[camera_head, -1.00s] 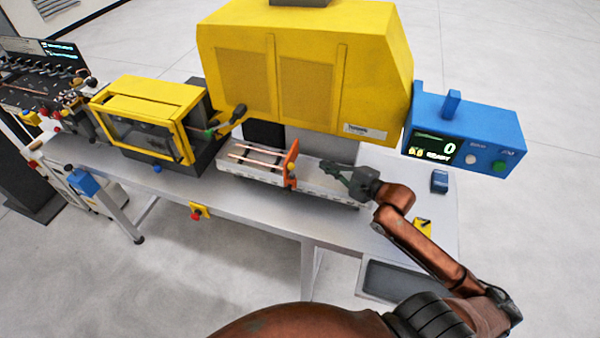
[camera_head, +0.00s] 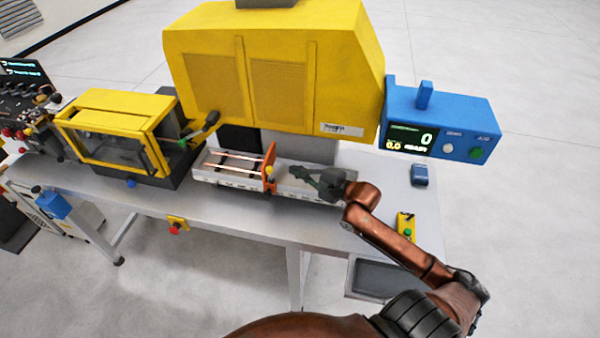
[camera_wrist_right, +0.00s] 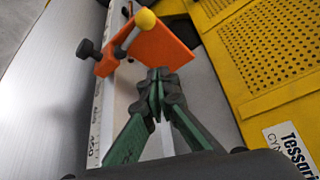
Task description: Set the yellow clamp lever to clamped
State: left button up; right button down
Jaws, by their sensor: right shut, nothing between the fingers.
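The clamp lever is a short metal rod with a yellow ball knob (camera_wrist_right: 145,19) in the right wrist view. It stands tilted beside an orange stop plate (camera_wrist_right: 160,48), and a dark knob (camera_wrist_right: 86,48) sits at the plate's left side. In the head view the yellow ball (camera_head: 270,172) shows small against the orange plate (camera_head: 269,155). My right gripper (camera_head: 294,170) is to the right of the plate, above the pale rail. In the right wrist view its green and black fingers (camera_wrist_right: 157,78) are shut, empty, and apart from the lever. My left gripper is out of view.
The big yellow machine housing (camera_head: 275,70) stands behind the rail (camera_head: 225,177). Copper tubes (camera_head: 232,160) lie on the rail left of the plate. A blue READY display box (camera_head: 455,115) and a yellow button box (camera_head: 405,228) are to the right.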

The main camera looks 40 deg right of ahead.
aim_at(270, 174)
jog(key=x, duration=0.5)
jog(key=shift+w+p, duration=0.3)
jog(key=shift+w, duration=0.1)
jog(key=a, duration=0.1)
jog(key=s+a+r+p, duration=0.1)
jog(key=shift+s+a+r, duration=0.15)
jog(key=shift+a+r, duration=0.05)
jog(key=shift+a, duration=0.1)
jog(key=shift+s+a+r, duration=0.15)
jog(key=shift+s+a, duration=0.05)
jog(key=shift+a, duration=0.15)
